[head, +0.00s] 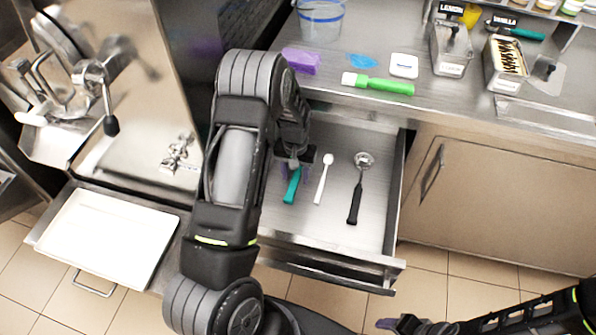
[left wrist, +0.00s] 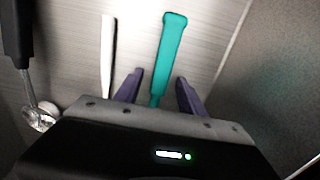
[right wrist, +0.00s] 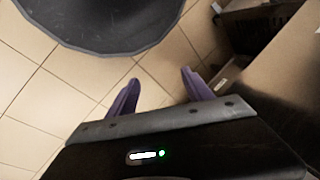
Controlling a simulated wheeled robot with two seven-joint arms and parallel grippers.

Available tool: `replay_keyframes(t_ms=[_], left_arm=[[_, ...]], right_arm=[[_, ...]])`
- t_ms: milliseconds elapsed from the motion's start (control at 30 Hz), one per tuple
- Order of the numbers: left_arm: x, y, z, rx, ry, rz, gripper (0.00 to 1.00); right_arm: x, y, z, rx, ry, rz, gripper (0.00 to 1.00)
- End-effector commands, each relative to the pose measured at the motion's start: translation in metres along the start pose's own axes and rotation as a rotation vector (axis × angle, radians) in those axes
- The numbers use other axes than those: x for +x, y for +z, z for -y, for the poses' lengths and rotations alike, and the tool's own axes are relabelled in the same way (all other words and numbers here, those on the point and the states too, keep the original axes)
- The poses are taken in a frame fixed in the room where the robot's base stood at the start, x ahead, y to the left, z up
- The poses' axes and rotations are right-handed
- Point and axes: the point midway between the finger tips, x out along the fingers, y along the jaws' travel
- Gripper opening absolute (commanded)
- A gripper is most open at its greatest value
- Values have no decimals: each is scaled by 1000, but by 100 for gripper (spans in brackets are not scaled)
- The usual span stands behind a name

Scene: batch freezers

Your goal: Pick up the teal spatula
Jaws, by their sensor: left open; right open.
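The teal spatula (head: 292,186) lies in the open drawer, at the left of the tools there; its far part is hidden by my left gripper in the head view. In the left wrist view the teal handle (left wrist: 168,55) runs down between the two purple fingers. My left gripper (left wrist: 158,95) is open over the spatula, one finger on each side; I cannot tell whether the fingers touch it. My right gripper (right wrist: 160,88) is open and empty, above the tiled floor. It also shows at the bottom right of the head view (head: 388,324).
The open drawer (head: 385,215) also holds a white utensil (head: 323,180) and a black-handled scoop (head: 357,190). Its right wall is close to the scoop. The counter above carries a green-handled tool (head: 385,86), a purple item (head: 301,60) and metal tubs. A white tray (head: 165,222) stands left.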

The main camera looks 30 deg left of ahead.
Motion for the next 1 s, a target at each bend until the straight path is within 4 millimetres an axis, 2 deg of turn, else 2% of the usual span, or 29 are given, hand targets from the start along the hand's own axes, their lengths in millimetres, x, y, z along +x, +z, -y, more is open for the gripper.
replay_keyframes(t_ms=[533,1000], left_arm=[[-1,0,0,0,0,-1,47],[-1,0,0,0,0,-1,9]], right_arm=[[0,0,0,0,0,0,60],[0,0,0,0,0,0,60]])
